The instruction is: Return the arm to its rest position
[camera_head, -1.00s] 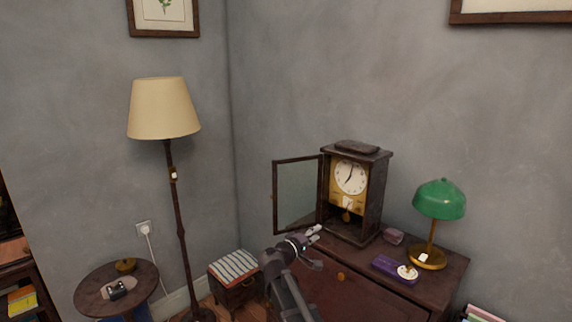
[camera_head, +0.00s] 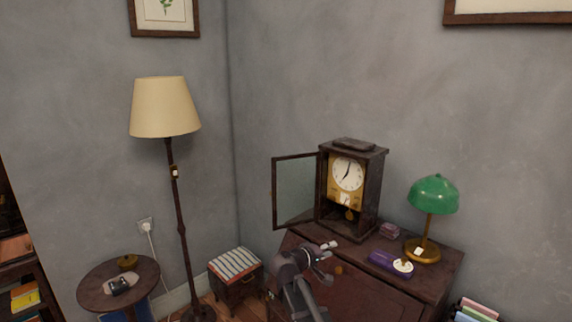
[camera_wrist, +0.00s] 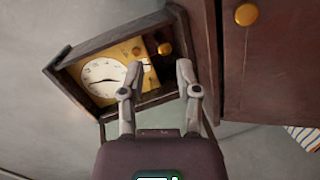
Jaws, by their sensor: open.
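My gripper (camera_head: 328,249) is in front of the dark wooden cabinet (camera_head: 365,296), below the clock in the head view. In the wrist view my gripper (camera_wrist: 156,80) has its two fingers apart with nothing held between them. The mantel clock (camera_head: 352,190) stands on the cabinet with its glass door (camera_head: 296,190) swung open to the left. The clock (camera_wrist: 110,72) shows tilted beyond the fingers in the wrist view, with its white dial and brass parts.
A green lamp (camera_head: 433,195), a purple box (camera_head: 384,261) and a small pinkish box (camera_head: 389,230) stand on the cabinet. A striped stool (camera_head: 234,264), a floor lamp (camera_head: 165,107) and a round side table (camera_head: 95,293) are to the left.

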